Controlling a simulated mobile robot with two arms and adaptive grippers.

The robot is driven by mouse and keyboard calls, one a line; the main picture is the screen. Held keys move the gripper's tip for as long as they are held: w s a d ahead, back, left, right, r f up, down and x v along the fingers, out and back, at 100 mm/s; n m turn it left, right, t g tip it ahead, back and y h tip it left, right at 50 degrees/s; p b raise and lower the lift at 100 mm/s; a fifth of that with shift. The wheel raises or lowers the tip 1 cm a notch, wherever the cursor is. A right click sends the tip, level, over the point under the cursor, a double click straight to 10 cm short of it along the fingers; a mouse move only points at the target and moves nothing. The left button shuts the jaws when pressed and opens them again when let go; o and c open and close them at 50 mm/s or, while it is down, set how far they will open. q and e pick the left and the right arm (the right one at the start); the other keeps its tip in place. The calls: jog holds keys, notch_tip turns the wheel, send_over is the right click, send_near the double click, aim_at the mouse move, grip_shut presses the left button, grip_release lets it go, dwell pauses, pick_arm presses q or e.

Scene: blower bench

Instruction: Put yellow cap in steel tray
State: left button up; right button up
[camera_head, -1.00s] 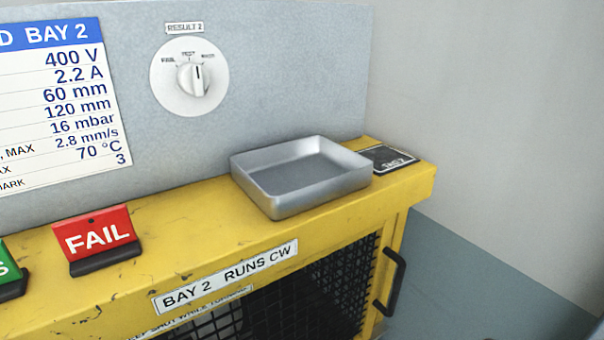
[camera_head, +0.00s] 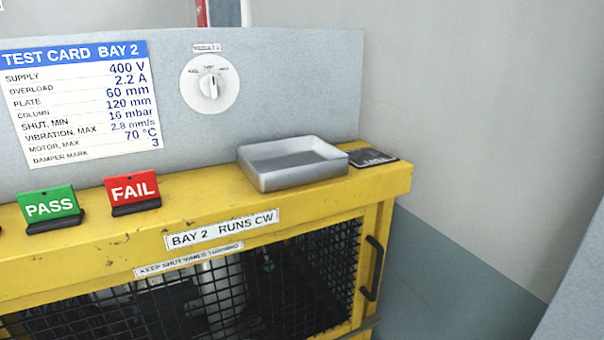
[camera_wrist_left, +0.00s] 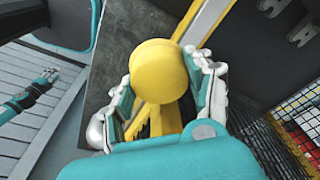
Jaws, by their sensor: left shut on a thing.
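The steel tray (camera_head: 292,164) is a shallow grey metal tray with raised walls. It stands empty on the yellow ledge near its right end in the head view. The yellow cap (camera_wrist_left: 158,70) is a round yellow piece in the left wrist view. My left gripper (camera_wrist_left: 162,92) is shut on it, with one finger on each side. The left gripper does not show in the head view, so its distance from the tray cannot be told.
The yellow bench (camera_head: 390,184) has a mesh guard with a black handle (camera_head: 372,268). A green PASS sign (camera_head: 50,206) and a red FAIL sign (camera_head: 132,191) stand left of the tray. A dark plate (camera_head: 373,157) lies right of it. The ledge between FAIL and tray is clear.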

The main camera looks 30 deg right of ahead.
pick_arm(q)
jog(key=shift+s, duration=0.3)
jog(key=shift+s+d+r, duration=0.1)
jog(key=shift+s+r, duration=0.1)
jog(key=shift+s, duration=0.1)
jog(key=shift+s+d+r+n, duration=0.1)
jog(key=shift+s+r+n, duration=0.05)
jog(key=shift+r+n, duration=0.15)
jog(key=shift+d+r+n, duration=0.35)
jog(key=shift+r+n, duration=0.05)
jog(key=shift+n, duration=0.2)
jog(key=s+d+r+n+y, duration=0.1)
jog(key=s+d+r+n, duration=0.4)
jog(key=r+n, duration=0.3)
notch_tip(320, 180, up, 2)
jog(key=shift+s+r+n+t, duration=0.1)
jog(key=shift+s+n+t, duration=0.05)
jog(key=shift+n+t, duration=0.25)
